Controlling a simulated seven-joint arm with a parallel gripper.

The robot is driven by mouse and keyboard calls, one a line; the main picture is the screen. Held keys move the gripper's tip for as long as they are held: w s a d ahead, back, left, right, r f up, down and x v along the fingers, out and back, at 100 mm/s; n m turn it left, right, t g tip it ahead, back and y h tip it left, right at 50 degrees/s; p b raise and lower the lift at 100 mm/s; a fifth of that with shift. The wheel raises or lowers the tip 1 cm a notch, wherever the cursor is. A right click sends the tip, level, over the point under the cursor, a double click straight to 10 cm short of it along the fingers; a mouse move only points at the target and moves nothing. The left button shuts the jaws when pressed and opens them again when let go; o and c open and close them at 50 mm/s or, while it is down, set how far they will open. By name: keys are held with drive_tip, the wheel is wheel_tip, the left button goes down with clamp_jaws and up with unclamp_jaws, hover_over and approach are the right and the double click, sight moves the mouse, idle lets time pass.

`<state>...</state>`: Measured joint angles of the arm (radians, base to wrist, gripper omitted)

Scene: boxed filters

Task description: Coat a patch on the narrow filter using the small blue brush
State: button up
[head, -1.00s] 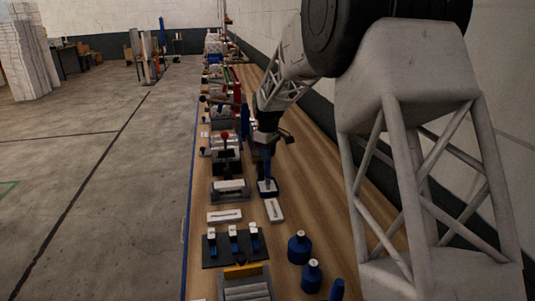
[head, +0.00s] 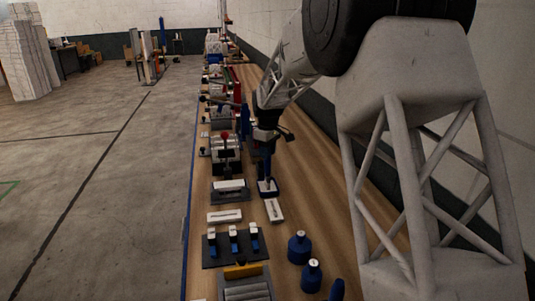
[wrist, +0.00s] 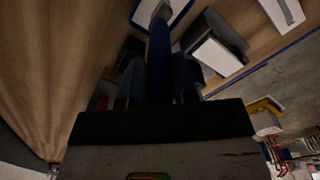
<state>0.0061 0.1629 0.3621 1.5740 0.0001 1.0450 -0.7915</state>
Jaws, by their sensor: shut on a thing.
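My gripper (wrist: 160,88) is shut on the small blue brush (wrist: 159,58), and also shows in the head view (head: 266,150). The brush points down, its pale head end at a shallow white tray with a blue rim (wrist: 136,12). The tray also shows in the head view (head: 267,194). I cannot tell whether the brush head touches the tray. White slotted pieces lie nearby: one flat (head: 224,216), one turned lengthwise (head: 274,210). A white block (head: 230,185) sits on a dark grey base. I cannot tell for sure which is the narrow filter.
A dark rack (head: 212,262) holds several white-and-blue pieces. Blue bottles (head: 299,249) stand at the near right. A grey ribbed box with a yellow part (head: 247,288) is at the near edge. Machinery with a red knob (head: 225,150) stands beyond the white block. Bare wood lies right of the tray.

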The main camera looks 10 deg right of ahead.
drive_tip(key=shift+r, duration=3.05)
drive_tip(key=shift+a, duration=0.1)
drive_tip(key=s+a+f, duration=0.1)
drive_tip(key=s+a, duration=0.1)
drive_tip(key=a, duration=1.4)
drive_tip(key=s+a+f, duration=0.1)
drive_tip(key=s+a, duration=0.1)
drive_tip(key=a, duration=1.3)
drive_tip(key=s+a+f, duration=0.1)
drive_tip(key=s+a, duration=0.3)
drive_tip(key=a, duration=0.4)
drive_tip(key=s+a+f, duration=0.1)
drive_tip(key=s+a, duration=0.4)
drive_tip(key=a, duration=0.4)
drive_tip(key=s+a+f+m, duration=0.1)
drive_tip(key=s+a, duration=0.4)
drive_tip(key=a, duration=0.3)
drive_tip(key=shift+a, duration=0.3)
